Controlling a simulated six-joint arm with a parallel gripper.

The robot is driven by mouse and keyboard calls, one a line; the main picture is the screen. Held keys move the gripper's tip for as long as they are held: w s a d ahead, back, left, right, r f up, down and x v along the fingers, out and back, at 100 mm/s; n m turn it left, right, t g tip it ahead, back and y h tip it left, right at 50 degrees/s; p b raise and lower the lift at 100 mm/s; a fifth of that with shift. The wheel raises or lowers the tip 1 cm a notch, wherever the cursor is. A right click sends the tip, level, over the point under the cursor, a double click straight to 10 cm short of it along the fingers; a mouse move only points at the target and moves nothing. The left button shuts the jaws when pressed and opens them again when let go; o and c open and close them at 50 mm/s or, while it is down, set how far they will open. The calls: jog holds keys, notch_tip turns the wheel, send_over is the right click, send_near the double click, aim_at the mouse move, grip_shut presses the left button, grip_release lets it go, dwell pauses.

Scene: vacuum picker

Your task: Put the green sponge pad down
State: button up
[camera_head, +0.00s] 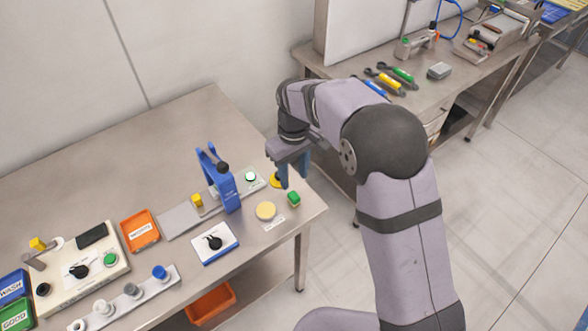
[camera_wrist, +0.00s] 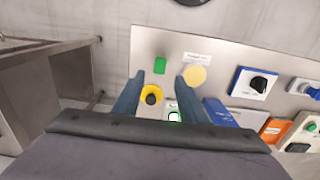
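The green sponge pad (camera_head: 293,199) lies on the steel table near its right front corner. It also shows in the wrist view (camera_wrist: 159,65) as a small green block beyond my fingertips. My gripper (camera_head: 295,180) is above the table's right end, behind the pad in the head view. In the wrist view its two blue fingers (camera_wrist: 160,80) are spread wide with nothing held between them. The pad is apart from both fingers. Exact finger height above the table is hard to tell.
A pale yellow disc (camera_head: 265,211) with a white label lies left of the pad. A yellow ring with a black knob (camera_wrist: 151,96) shows between my fingers. A blue stand (camera_head: 221,185) and a dial box (camera_head: 215,243) are farther left. The table's edge (camera_head: 318,213) is close.

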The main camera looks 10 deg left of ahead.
jog(key=shift+r+b, duration=0.35)
jog(key=shift+r, duration=1.4)
jog(key=s+d+m, duration=0.3)
jog(key=s+d, duration=0.1)
jog(key=d, duration=0.4)
jog(key=s+d+m, duration=0.2)
jog(key=s+d, duration=0.2)
jog(key=d, duration=0.4)
jog(key=s+d+f+m, duration=0.3)
jog(key=s+d, duration=0.4)
jog(key=s, duration=0.5)
jog(key=shift+d+f+m, duration=0.2)
jog(key=shift+m, duration=0.3)
jog(key=o, duration=0.3)
